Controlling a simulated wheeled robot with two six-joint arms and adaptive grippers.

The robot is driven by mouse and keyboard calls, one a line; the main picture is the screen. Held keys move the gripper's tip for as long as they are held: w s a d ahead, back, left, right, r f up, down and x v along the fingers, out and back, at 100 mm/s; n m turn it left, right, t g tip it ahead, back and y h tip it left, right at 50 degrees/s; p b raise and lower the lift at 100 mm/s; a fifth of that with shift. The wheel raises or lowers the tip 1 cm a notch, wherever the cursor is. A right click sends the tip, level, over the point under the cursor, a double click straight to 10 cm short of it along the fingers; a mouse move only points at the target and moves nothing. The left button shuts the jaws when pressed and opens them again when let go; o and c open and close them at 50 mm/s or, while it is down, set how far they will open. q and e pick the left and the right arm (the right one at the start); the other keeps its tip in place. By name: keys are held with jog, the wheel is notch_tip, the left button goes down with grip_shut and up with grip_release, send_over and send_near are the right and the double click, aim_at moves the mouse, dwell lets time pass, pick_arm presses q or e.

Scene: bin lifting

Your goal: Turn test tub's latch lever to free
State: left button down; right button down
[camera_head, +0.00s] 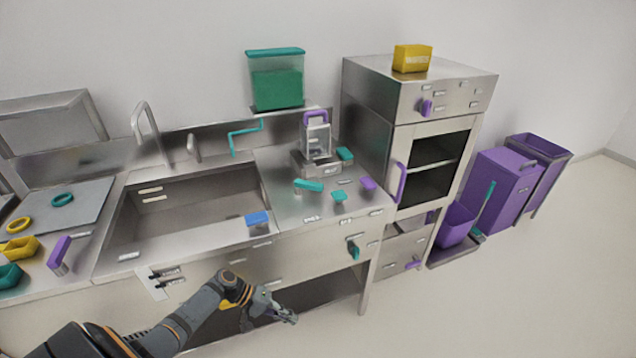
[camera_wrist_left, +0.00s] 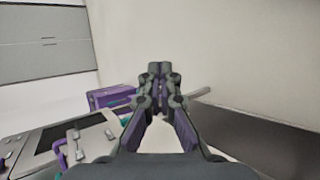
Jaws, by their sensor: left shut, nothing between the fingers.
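I cannot tell for sure which object is the test tub, as the labels are too small to read. A clear tub with a teal lid and teal contents (camera_head: 277,82) stands behind the counter. A purple tub (camera_head: 455,226) sits low by the oven. A teal lever-like handle (camera_head: 353,250) is on the counter's front; its setting is unclear. My left gripper (camera_head: 287,316) is in front of the counter, below its top and left of that handle, apart from it. In the left wrist view its fingers (camera_wrist_left: 158,76) meet at the tips, shut and empty. My right gripper is not in view.
The steel counter (camera_head: 290,215) holds a sink (camera_head: 185,215), a purple-handled device (camera_head: 316,135) and small teal and purple items. An oven cabinet (camera_head: 400,100) and purple bins (camera_head: 500,190) stand to the right. The floor at right front (camera_head: 530,290) is clear.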

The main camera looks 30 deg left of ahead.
pick_arm(q)
jog(key=s+a+f+g+y+b, duration=0.1)
jog(key=s+f+y, duration=0.2)
jog(key=s+f, duration=0.45)
jog(key=s+a+f+g+y+b, duration=0.15)
jog(key=s+f, duration=0.35)
jog(key=f, duration=0.6)
jog(key=s+f+g+y+b, duration=0.1)
jog(key=s+f+y+b, duration=0.1)
jog(key=s+f+y, duration=0.5)
jog(key=s+d+f+m+b, duration=0.1)
jog(key=s+d+f+m, duration=0.1)
jog(key=s+f, duration=0.3)
jog(key=s+d+f+m+b, duration=0.1)
jog(key=s+d+f+m, duration=0.2)
jog(key=s+f+m, duration=0.2)
jog(key=shift+s+t, duration=0.45)
jog(key=shift+s, duration=0.4)
